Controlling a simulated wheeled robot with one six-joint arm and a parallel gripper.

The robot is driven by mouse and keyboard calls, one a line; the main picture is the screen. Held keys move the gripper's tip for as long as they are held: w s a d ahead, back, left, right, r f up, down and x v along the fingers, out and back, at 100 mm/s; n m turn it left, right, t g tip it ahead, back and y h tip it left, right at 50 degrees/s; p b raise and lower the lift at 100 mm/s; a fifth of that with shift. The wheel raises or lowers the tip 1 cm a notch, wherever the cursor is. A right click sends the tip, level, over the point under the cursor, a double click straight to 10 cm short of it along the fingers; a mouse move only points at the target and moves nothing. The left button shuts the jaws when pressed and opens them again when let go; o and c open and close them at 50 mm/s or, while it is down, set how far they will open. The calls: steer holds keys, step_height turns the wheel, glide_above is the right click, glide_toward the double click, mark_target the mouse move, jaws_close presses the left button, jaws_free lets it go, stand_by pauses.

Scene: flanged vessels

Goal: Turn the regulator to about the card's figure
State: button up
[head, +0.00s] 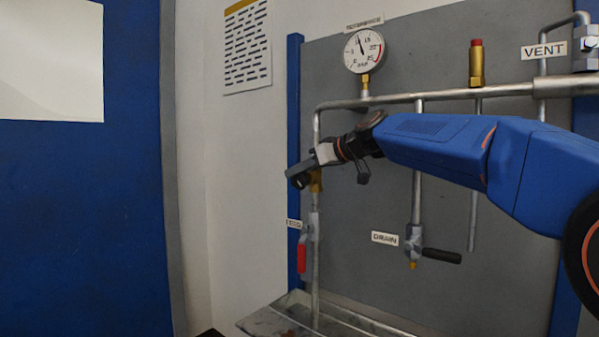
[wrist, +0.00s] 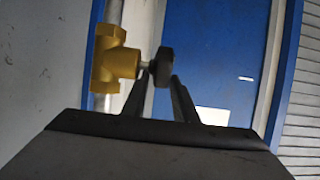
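The regulator has a brass body (wrist: 112,62) with a dark round knob (wrist: 161,67) on a short stem, shown in the wrist view. In the head view its brass body (head: 316,182) sits on the left upright pipe, partly hidden by my gripper (head: 296,177). In the wrist view my gripper's fingers (wrist: 162,82) are apart, with their tips at the knob; I cannot tell whether they press on it. The pressure gauge (head: 364,51) has its needle pointing up and slightly left, between the 5 and 15 marks. The wall notice (head: 247,46) has print too small to read.
Below the regulator hangs a red-handled valve (head: 302,257). A drain valve (head: 414,242) with a black handle is right of it. A brass fitting with a red cap (head: 477,63) stands on the top pipe, near the VENT label (head: 544,50). A metal tray (head: 283,318) lies below.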

jaws_close()
steer(key=shift+s, duration=0.1)
steer(key=shift+s+d+t+y, duration=0.1)
steer(key=shift+d+t+y, duration=0.1)
steer(key=shift+t+y, duration=0.45)
steer(key=shift+y, duration=0.25)
jaws_free()
steer(key=shift+d, duration=0.1)
